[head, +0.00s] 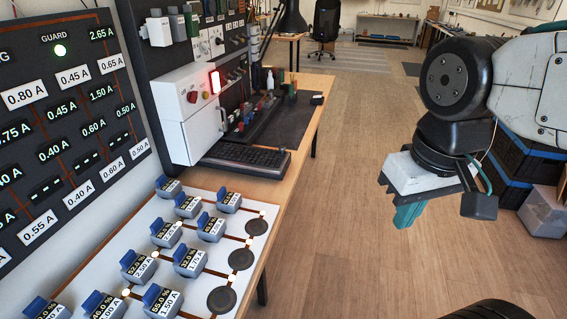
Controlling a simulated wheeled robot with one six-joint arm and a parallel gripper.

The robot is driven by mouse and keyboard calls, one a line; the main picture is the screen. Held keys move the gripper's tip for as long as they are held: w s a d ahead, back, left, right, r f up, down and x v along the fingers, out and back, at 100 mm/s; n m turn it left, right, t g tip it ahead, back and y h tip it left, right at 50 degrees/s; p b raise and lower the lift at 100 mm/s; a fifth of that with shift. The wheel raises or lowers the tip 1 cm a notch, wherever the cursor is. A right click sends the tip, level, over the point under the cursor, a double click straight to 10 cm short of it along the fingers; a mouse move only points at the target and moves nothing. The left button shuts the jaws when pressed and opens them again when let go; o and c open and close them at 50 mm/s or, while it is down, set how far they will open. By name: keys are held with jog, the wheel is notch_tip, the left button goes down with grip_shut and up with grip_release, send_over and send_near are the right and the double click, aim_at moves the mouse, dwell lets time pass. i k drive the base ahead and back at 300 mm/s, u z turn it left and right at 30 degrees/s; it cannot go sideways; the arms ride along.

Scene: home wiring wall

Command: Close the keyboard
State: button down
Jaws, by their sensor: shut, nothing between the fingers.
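A black keyboard (245,158) lies at the near end of a dark mat or panel on the wooden bench, just right of the white cabinet (196,118). I cannot tell whether it sits on a sliding tray or has a hinge. My gripper (406,216) hangs at the right over the floor, with its teal fingers pointing down. It looks shut and empty, and is well apart from the keyboard and the bench.
A white board (192,262) with several blue-topped grey modules and round dark knobs is nearest on the bench. A dark display panel (62,120) with current readings stands at the left. The wooden floor (345,170) beside the bench is clear.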

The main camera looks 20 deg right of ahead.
aim_at(247, 157)
jog(key=u, duration=0.3)
jog(key=k, duration=0.15)
jog(key=z, duration=1)
jog(key=i, duration=0.55)
jog(key=u, duration=0.3)
